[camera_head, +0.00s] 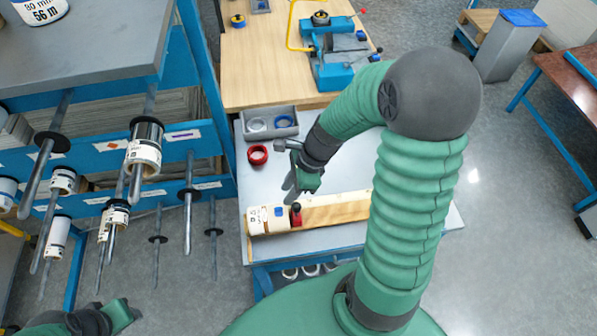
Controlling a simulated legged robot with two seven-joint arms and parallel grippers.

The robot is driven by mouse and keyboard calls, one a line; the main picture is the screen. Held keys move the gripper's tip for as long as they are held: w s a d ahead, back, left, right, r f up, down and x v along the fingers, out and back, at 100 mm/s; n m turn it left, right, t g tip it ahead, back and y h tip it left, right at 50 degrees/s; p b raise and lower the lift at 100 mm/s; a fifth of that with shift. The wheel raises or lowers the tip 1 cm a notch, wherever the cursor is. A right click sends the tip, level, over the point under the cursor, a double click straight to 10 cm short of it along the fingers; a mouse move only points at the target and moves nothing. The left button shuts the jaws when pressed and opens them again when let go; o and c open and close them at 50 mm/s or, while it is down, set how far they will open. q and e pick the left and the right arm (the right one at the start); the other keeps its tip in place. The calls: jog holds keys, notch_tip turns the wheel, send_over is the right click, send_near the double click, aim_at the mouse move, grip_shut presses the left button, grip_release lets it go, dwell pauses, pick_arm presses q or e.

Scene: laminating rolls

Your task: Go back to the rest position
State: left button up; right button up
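My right gripper (295,190) is over the grey worktable (335,160) in the middle of the view, at the end of my bent green arm. Its tip is just above a wooden board (328,213), close to a small red-and-dark part (296,214). I cannot tell whether it touches that part or whether its fingers are apart. My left gripper (118,316) shows only in part at the lower left corner, low and away from the table. Its fingers are not clear. A white roll (255,221) with a label lies at the board's left end.
A red ring (257,154) and a grey tray (268,124) with rings are on the worktable. A blue rack (205,95) with labelled rolls on rods (143,150) stands at left. A wooden bench (262,60) with a blue machine (340,55) is behind.

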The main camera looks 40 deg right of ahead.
jog(key=v, duration=0.9)
jog(key=a+f+n+h, duration=0.2)
jog(key=a+n, duration=0.3)
jog(key=n, duration=0.7)
jog(key=s+a+f+n+h, duration=0.1)
jog(key=a+f+n, duration=0.2)
jog(key=n, duration=0.9)
jog(key=shift+a+h+p, duration=0.35)
jog(key=shift+a+h, duration=0.05)
jog(key=shift+a, duration=0.55)
jog(key=shift+s+a+r, duration=0.1)
jog(key=shift+a, duration=0.1)
jog(key=shift+d, duration=0.1)
